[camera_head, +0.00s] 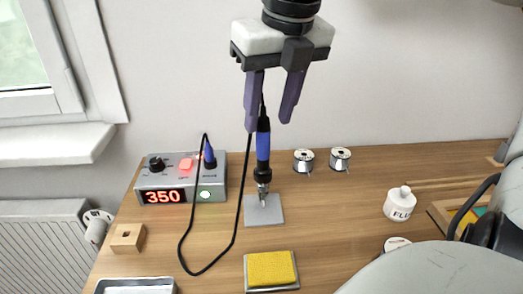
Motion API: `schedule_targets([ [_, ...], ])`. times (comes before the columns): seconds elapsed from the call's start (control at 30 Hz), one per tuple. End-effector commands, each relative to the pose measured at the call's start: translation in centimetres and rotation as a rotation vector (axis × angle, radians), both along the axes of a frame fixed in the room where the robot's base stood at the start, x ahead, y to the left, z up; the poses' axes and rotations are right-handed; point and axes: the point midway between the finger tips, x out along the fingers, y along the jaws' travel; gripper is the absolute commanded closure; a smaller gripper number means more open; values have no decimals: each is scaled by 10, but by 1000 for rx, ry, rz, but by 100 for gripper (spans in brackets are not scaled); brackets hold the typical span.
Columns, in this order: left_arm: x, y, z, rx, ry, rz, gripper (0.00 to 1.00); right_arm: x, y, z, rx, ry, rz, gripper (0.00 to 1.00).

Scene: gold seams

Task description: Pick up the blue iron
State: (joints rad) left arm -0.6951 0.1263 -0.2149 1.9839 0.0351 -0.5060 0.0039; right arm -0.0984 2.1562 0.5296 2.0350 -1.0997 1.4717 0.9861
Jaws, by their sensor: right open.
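The blue iron (263,147) stands upright, tip down, in a metal holder (263,186) on a small grey plate (275,214) in the middle of the table. Its black cord loops over the table to the soldering station (180,178), whose display reads 350. My right gripper (269,126) comes down from the top, just above and around the iron's upper end. Its two purple fingers are apart, the left one close to the iron's top and cord. Whether they touch it cannot be told. My left gripper is not in view.
A yellow sponge (270,268) lies in front of the plate. Two solder spools (303,160) (340,158) stand behind right. A white flux jar (399,204) stands at right, a wooden block (128,238) at left. The wall rises behind. Table right of the plate is clear.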

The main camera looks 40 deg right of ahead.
Motion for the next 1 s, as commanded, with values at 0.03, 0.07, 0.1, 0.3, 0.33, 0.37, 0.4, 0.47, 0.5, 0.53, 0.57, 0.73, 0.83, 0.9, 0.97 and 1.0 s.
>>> schedule_targets([
  [0.03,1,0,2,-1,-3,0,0,1,0,-6,1,5,1,59],
  [0.07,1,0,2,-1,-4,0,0,3,0,-9,2,6,1,59],
  [0.1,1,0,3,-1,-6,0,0,5,0,-15,2,7,1,59],
  [0.3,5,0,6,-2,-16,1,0,14,-2,-42,2,3,-1,59],
  [0.33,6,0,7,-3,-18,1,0,14,-2,-44,2,2,-1,59],
  [0.37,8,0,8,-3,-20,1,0,15,-3,-45,1,2,-2,59],
  [0.4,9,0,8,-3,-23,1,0,15,-3,-47,1,2,-2,59],
  [0.47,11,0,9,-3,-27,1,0,16,-3,-47,1,1,-2,59],
  [0.5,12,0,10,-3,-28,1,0,16,-3,-47,1,0,-2,59],
  [0.53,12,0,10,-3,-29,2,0,16,-3,-47,1,0,-2,59],
  [0.57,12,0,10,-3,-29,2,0,16,-3,-47,1,0,-2,59],
  [0.73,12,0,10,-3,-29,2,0,16,-3,-47,1,0,-2,79],
  [0.83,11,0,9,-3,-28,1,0,15,-3,-47,1,0,-2,96],
  [0.9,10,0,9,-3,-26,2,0,16,-3,-46,1,0,-2,100],
  [0.97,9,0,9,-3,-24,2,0,16,-3,-46,1,0,-2,100],
  [1.0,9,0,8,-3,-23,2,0,16,-3,-46,0,-1,-2,100],
])
